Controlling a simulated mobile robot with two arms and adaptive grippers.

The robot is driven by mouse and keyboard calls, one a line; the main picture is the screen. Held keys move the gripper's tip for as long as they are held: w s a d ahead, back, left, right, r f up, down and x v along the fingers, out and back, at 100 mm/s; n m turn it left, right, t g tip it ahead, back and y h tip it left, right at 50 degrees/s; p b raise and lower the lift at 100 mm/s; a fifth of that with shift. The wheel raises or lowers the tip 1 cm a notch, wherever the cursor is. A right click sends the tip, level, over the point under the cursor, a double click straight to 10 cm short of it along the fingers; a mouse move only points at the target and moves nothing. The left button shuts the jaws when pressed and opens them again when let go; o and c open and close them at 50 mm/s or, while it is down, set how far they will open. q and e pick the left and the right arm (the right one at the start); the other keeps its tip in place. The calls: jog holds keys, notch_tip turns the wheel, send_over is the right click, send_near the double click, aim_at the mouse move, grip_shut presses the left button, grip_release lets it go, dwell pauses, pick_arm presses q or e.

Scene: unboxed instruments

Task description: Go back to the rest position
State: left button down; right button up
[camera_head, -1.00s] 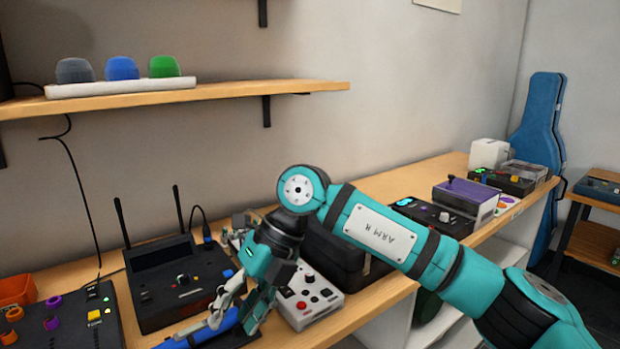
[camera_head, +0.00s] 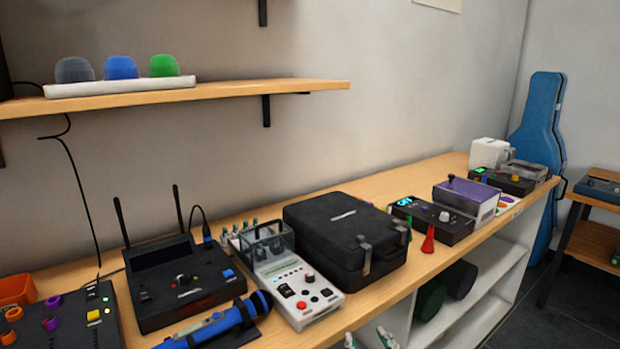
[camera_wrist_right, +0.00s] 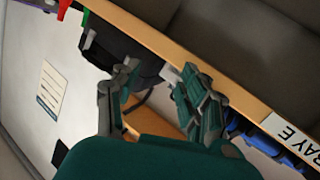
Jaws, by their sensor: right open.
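My right gripper (camera_head: 368,341) shows only by its fingertips at the bottom edge of the head view, in front of the bench's front edge. In the right wrist view my right gripper (camera_wrist_right: 158,88) has its two fingers apart with nothing between them. A blue microphone (camera_head: 233,320) lies on the bench at the lower left. A white and grey device (camera_head: 293,282) with knobs stands beside it, clear of the gripper. My left gripper is not in view.
The wooden bench (camera_head: 372,303) holds a black case (camera_head: 340,240), a black receiver with antennas (camera_head: 178,285) and a small red cone (camera_head: 428,240). White shelving (camera_head: 500,282) is below. A wall shelf (camera_head: 240,92) overhangs at left.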

jog(key=s+d+f+m+g+h, duration=0.2)
jog(key=s+d+f+g, duration=0.4)
jog(key=s+f, duration=0.6)
jog(key=s+d+f+g, duration=0.2)
jog(key=s+f+g, duration=0.15)
jog(key=s, duration=0.45)
jog(key=s+d+f+g, duration=0.2)
jog(key=s+f+g, duration=0.15)
jog(key=s, duration=0.35)
notch_tip(320, 180, down, 25)
jog(key=s+g+p, duration=0.1)
jog(key=s+p, duration=0.1)
jog(key=p, duration=0.1)
jog(key=s+d+f+g+p, duration=0.1)
jog(key=s+d+f, duration=0.1)
jog(key=s+f, duration=1)
jog(key=s, duration=0.4)
jog(key=shift+d+f+p, duration=0.3)
jog(key=shift+d+p, duration=0.05)
jog(key=shift+p, duration=0.05)
